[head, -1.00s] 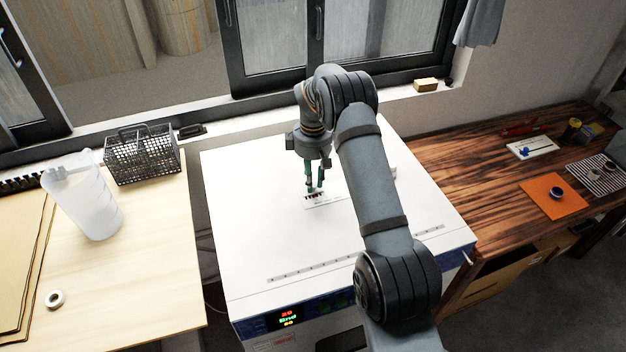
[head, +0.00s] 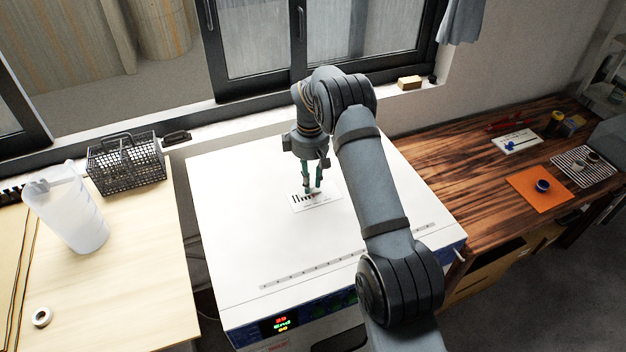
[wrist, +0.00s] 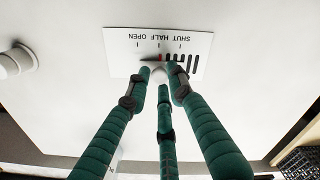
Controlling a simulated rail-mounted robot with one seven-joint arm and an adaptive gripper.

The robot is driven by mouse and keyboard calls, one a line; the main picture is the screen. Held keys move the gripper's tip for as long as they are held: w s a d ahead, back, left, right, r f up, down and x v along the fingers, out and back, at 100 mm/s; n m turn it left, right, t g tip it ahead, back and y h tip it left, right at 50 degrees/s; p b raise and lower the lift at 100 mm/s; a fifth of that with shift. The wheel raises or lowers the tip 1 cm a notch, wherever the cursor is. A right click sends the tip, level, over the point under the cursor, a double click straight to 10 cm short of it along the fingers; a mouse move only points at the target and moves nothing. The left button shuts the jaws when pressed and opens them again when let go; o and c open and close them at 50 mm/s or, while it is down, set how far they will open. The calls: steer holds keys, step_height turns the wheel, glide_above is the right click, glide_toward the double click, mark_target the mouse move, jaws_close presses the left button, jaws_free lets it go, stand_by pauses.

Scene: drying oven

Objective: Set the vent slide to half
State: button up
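The vent plate (head: 324,203) lies on top of the white oven, with dark slots and the marks SHUT, HALF and OPEN. It also shows in the wrist view (wrist: 122,66), where its lettering is upside down. A small red pointer (wrist: 161,57) stands close to the middle tick, HALF. Several dark slots show to its right in that view. My gripper (wrist: 159,71) has green fingers closed in around the pale slide knob (wrist: 155,65), mostly hidden by the fingertips. In the head view my gripper (head: 312,190) reaches down to the plate.
The white oven (head: 235,220) has a clear top around the plate. A white round fitting (wrist: 15,62) stands on it in the wrist view. A table with a jug (head: 68,215) and black basket (head: 126,163) is at left; a wooden bench (head: 440,165) is at right.

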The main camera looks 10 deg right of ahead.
mark_target(311, 185)
steer(key=o, duration=0.3)
steer(key=shift+d, duration=0.2)
step_height(311, 185, up, 12)
steer(key=shift+r, duration=0.1)
stand_by(0.4)
stand_by(0.3)
